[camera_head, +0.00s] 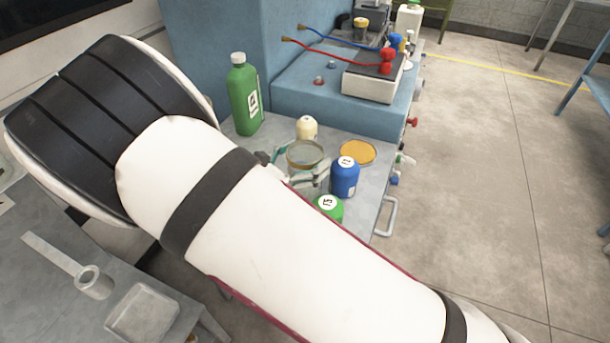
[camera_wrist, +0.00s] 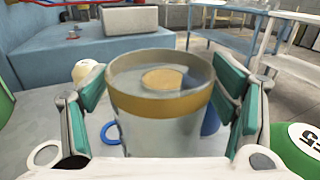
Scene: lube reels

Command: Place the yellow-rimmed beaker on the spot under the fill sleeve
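The clear beaker with a dark yellow band (camera_wrist: 160,104) stands upright between the fingers of my gripper (camera_wrist: 162,85) in the wrist view. The teal finger pads lie close along both its sides; I cannot tell whether they press on it. Its base is hidden behind the gripper body. In the head view the beaker (camera_head: 305,155) is over the grey bench, and my arm hides much of the gripper. A grey bar with a short open cylinder (camera_head: 93,282) shows on the table at lower left; I cannot tell whether it is the fill sleeve.
A tall green bottle (camera_head: 243,95) stands behind. A clear square tray (camera_head: 144,313) lies at lower left.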

